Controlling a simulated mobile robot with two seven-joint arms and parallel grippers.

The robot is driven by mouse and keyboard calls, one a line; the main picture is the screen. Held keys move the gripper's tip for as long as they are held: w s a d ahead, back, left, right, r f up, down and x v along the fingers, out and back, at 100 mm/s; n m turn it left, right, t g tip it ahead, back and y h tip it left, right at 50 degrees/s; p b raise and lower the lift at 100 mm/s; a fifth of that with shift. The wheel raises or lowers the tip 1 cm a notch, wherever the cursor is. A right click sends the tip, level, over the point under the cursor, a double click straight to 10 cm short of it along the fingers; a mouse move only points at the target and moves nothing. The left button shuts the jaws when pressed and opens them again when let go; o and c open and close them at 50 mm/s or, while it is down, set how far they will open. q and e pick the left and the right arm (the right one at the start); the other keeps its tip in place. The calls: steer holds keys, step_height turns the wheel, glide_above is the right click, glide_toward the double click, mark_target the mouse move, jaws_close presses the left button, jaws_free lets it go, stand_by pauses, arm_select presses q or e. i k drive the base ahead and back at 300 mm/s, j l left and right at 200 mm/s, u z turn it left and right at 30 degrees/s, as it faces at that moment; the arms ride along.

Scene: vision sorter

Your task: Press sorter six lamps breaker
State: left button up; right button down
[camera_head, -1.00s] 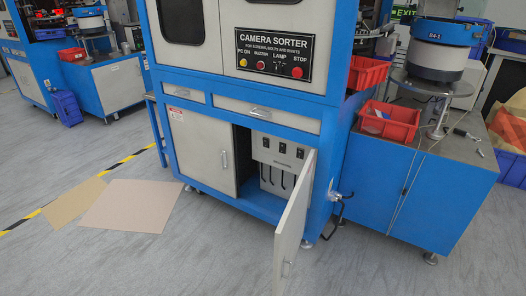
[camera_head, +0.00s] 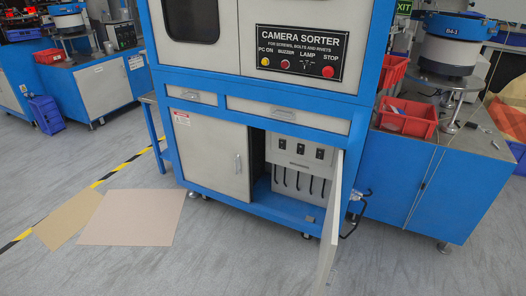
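The blue and white camera sorter (camera_head: 214,101) stands in the middle of the head view. Its lower right door (camera_head: 332,225) is swung open toward me. Inside the open compartment is a grey breaker box (camera_head: 292,152) with several black switches (camera_head: 301,149) in a row and dark cables hanging below. The switch positions are too small to tell. The control panel (camera_head: 300,52) above carries a PC ON button, a red buzzer button, a LAMP switch and a red STOP button (camera_head: 328,72). Neither of my grippers is in view.
Flat boards (camera_head: 132,217) lie on the floor at left, by yellow-black tape (camera_head: 105,178). A blue cabinet (camera_head: 420,190) with red bins (camera_head: 406,118) and a bowl feeder (camera_head: 450,45) stands at right. The floor in front is clear, apart from the open door.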

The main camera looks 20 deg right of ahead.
mark_target(300, 147)
steer(key=i+j+u, duration=0.55)
steer(key=i, duration=0.35)
steer(key=i+z, duration=0.5)
steer(key=i+j+z, duration=0.2)
steer(key=i+z, duration=0.25)
steer(key=i+l+z, duration=0.1)
steer(key=i+z, duration=0.6)
steer(key=i+j+z, duration=0.2)
steer(key=i+z, duration=0.15)
steer(key=i+j+z, duration=0.2)
steer(key=i+z, duration=0.15)
steer(key=i, duration=0.25)
